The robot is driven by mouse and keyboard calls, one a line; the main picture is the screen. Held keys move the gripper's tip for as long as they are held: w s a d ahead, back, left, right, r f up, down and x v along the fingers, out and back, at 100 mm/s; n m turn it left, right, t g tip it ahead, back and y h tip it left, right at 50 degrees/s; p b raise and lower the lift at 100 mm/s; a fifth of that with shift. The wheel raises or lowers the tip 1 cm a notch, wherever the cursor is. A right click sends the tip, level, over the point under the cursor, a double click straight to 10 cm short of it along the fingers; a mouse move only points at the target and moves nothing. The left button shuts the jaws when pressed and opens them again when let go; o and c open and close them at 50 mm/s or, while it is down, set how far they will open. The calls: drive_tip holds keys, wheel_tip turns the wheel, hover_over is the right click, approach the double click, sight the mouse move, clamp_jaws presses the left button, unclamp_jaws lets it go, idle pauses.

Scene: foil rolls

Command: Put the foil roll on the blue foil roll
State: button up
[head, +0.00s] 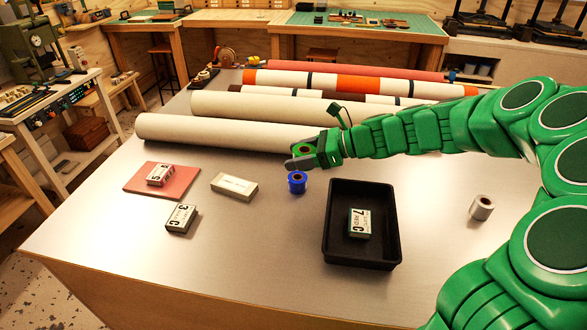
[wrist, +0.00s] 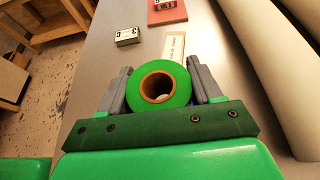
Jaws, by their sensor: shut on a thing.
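A green foil roll (wrist: 179,91) with a brown cardboard core is held between the two grey fingers of my gripper (wrist: 160,88) in the wrist view. In the head view, my gripper (head: 303,156) is shut on the green roll (head: 302,149), partly hidden by a finger. The blue foil roll (head: 297,182) stands upright on the table just below my gripper. The green roll is above it, and a gap seems to show between them. In the wrist view the blue roll is almost wholly hidden behind the green roll.
A silver foil roll (head: 482,207) stands at the right. A black tray (head: 334,245) holds a small box (head: 360,223). A white box (head: 234,186), a labelled box (head: 181,219) and a pink pad (head: 139,181) bearing another box lie left. Long rolls (head: 230,132) lie behind.

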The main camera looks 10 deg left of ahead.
hover_over(293, 176)
wheel_tip(293, 176, down, 6)
drive_tip(key=shift+s+d+f, duration=0.1)
drive_tip(key=shift+s+f, duration=0.05)
drive_tip(key=shift+f, duration=1.7)
drive_tip(key=shift+f, duration=0.15)
drive_tip(key=o, duration=1.1)
